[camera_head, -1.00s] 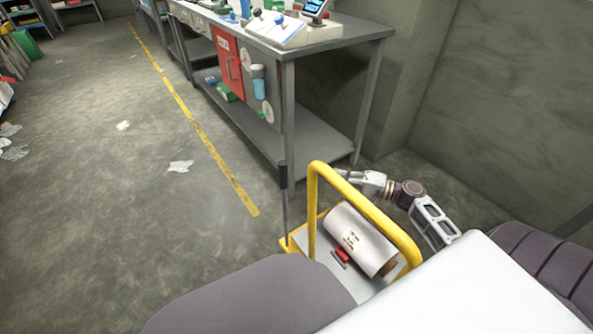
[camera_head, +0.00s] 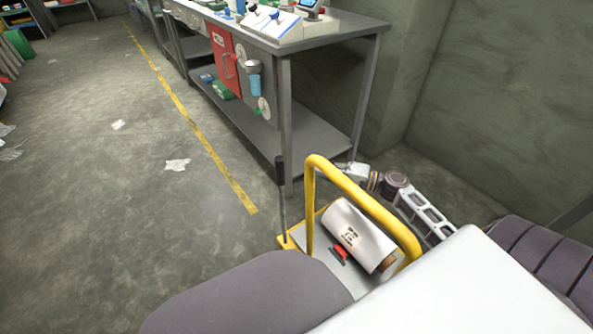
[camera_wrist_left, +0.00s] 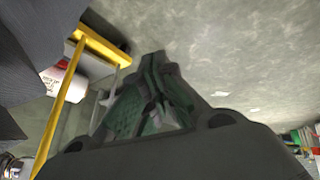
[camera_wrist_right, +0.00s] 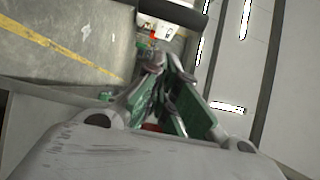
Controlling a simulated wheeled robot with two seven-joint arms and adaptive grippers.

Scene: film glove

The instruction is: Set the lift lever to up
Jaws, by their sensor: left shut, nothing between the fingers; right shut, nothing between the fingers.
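A thin upright lever (camera_head: 282,200) with a dark grip stands at the far left corner of a yellow-edged cart; I take it for the lift lever. Its setting cannot be told. My right gripper (camera_head: 343,166) is behind the cart's yellow rail, partly hidden, to the right of the lever and apart from it. In the right wrist view its fingers (camera_wrist_right: 163,62) are together and empty. My left gripper is outside the head view. In the left wrist view its fingers (camera_wrist_left: 160,65) are together and empty, beside the yellow rail (camera_wrist_left: 62,115).
The cart carries a white roll (camera_head: 358,233) and a small red part (camera_head: 339,251) under the yellow rail (camera_head: 360,194). A grey workbench (camera_head: 340,36) with control panels stands behind. Open floor (camera_head: 120,220) with paper scraps lies to the left. A wall closes the right side.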

